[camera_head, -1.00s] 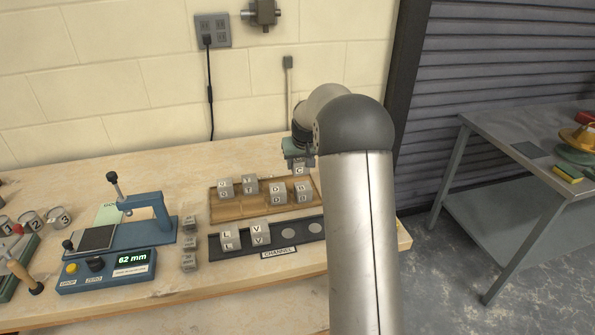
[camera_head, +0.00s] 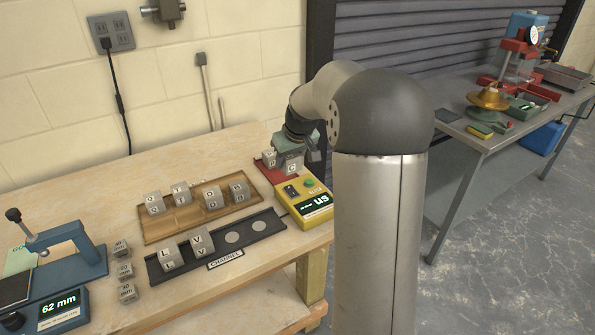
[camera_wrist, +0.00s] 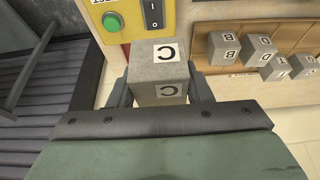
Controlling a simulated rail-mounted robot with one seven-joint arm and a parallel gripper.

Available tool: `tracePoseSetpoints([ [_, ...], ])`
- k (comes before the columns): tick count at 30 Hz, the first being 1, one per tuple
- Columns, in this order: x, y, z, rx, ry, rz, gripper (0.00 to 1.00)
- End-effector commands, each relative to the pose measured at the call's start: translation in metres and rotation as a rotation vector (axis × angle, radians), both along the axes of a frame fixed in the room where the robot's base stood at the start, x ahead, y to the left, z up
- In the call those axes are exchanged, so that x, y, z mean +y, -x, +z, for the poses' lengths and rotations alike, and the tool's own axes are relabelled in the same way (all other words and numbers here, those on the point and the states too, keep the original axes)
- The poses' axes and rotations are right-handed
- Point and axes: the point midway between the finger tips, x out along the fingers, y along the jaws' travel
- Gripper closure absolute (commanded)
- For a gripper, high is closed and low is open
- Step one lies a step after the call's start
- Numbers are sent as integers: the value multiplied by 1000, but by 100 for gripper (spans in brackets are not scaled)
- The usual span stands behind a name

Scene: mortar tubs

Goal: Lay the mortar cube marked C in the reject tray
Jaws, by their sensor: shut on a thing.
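My gripper (camera_head: 293,161) is shut on the grey mortar cube marked C (camera_head: 291,168). The wrist view shows this cube (camera_wrist: 158,72) between the two fingers, with the letter C on its top and side. In the head view the gripper holds it at the table's right end, over or beside a red tray (camera_head: 268,176) behind the yellow meter. Another small cube (camera_head: 269,157) sits at that tray's left. The red tray is partly hidden and shows no readable label. I cannot tell whether cube C touches it.
The yellow meter (camera_head: 313,211) stands just in front of the red tray. A wooden tray (camera_head: 163,232) holds several lettered cubes. A black channel rack (camera_head: 215,245) holds two cubes, with two empty round spots.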

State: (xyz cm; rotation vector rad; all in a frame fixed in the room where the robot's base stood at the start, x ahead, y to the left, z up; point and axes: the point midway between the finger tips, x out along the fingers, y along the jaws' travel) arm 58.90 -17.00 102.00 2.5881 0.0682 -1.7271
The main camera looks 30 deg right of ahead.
Motion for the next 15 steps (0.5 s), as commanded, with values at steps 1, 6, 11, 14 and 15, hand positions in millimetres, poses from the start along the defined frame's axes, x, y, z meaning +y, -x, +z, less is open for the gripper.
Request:
tracePoseSetpoints([
  [1,-2,-11,-4,2,-2,2,85],
  [6,-13,-52,-21,2,-3,1,85],
  [11,-24,-85,-45,4,-2,1,85],
  [14,-28,-99,-64,2,-1,0,85],
  [15,-29,-104,-70,2,-1,0,85],
])
